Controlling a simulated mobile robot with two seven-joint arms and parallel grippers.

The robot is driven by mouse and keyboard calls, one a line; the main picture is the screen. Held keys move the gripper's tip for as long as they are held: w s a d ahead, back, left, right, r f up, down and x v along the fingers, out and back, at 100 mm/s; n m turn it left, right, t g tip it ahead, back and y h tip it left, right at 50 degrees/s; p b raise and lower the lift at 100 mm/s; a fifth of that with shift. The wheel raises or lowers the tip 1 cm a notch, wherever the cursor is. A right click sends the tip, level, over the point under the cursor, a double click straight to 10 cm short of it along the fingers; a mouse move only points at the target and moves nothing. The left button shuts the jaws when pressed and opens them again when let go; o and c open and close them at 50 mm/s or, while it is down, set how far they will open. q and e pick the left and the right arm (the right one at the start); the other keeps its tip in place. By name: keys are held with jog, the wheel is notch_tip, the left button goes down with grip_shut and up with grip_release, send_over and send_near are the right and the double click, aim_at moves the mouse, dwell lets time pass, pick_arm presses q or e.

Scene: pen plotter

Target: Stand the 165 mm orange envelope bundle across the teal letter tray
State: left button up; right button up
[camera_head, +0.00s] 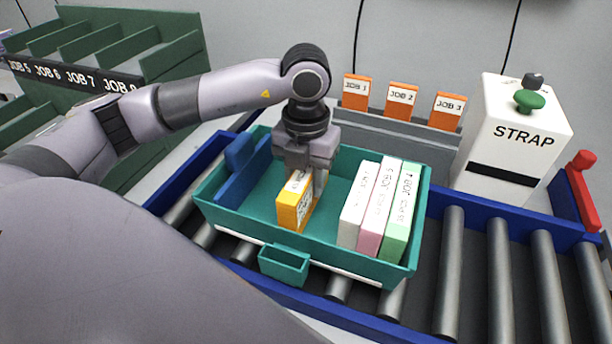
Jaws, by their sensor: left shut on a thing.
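The orange envelope bundle (288,212) with a white label stands upright inside the teal letter tray (335,256), left of the tray's middle. My left gripper (306,180) reaches down from above and is shut on the upper part of the bundle. The gripper covers part of the bundle's top, and whether its bottom touches the tray floor cannot be told. White, pink and green bundles (376,207) stand side by side in the right part of the tray, with a gap between them and the orange bundle. My right gripper is not in view.
A blue paddle (236,170) stands at the tray's left end. The tray sits on a roller conveyor (500,262) with blue rails. A white STRAP box (513,140) stands at the right. Orange JOB cards (402,100) stand behind. A green sorting rack (95,60) is at the back left.

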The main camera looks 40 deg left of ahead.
pick_arm(q)
jog(key=shift+f, duration=0.1)
jog(key=o, duration=1.2)
jog(key=shift+c, duration=0.2)
notch_tip(320, 180, up, 12)
jog(key=shift+r, duration=0.2)
